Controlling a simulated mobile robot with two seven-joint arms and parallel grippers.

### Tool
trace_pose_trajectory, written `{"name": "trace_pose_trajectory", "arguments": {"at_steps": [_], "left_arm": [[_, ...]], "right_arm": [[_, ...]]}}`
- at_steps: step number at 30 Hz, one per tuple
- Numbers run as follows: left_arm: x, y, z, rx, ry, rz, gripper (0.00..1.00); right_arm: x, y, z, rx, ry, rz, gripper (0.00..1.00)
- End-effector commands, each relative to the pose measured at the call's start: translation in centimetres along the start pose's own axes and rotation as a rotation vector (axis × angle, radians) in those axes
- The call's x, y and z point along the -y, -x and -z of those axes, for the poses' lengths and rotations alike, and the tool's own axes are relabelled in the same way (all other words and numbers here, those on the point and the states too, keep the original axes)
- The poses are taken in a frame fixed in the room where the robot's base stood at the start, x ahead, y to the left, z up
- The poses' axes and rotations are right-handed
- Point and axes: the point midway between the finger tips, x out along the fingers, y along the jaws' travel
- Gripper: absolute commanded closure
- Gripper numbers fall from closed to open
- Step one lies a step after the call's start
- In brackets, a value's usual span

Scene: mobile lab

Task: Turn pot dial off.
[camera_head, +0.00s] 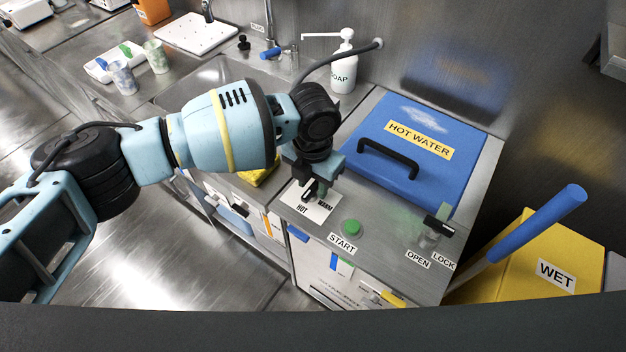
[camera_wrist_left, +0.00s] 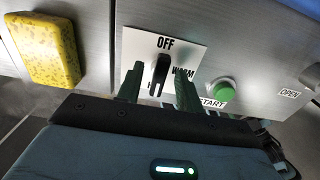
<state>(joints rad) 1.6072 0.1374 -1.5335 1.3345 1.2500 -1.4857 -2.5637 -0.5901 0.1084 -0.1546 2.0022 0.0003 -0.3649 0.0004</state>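The pot dial (camera_wrist_left: 159,73) is a black knob on a white plate (camera_wrist_left: 186,51) marked OFF, WARM and a partly covered H word. In the left wrist view its bar stands nearly upright, upper end towards OFF; which end is the pointer I cannot tell. My left gripper (camera_wrist_left: 158,90) has its two green fingers apart, one on each side of the knob, with gaps visible. In the head view the left gripper (camera_head: 317,188) is over the plate (camera_head: 299,205) and hides most of the dial. My right gripper is not in view.
A green START button (camera_head: 352,227) sits right of the dial, with an OPEN/LOCK latch (camera_head: 430,236) beyond. A blue HOT WATER lid (camera_head: 440,169) with black handle lies behind. A yellow sponge (camera_wrist_left: 48,50) lies left. A yellow WET bin (camera_head: 520,285) stands right.

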Motion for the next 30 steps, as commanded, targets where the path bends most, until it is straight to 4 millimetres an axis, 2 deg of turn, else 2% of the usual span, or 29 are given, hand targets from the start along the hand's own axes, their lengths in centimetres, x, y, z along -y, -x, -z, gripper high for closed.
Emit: {"name": "trace_pose_trajectory", "arguments": {"at_steps": [4,12,22,30], "left_arm": [[0.0,0.0,0.0,0.000,0.000,0.000,0.65],[0.0,0.0,0.0,0.000,0.000,0.000,1.00],[0.0,0.1,0.0,0.000,0.026,0.000,1.00],[-0.1,0.3,0.0,0.002,0.169,0.000,1.00]], "right_arm": [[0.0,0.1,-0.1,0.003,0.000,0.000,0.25],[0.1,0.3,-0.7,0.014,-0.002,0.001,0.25],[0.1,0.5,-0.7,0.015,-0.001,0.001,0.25],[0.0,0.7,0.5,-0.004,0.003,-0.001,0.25]]}}
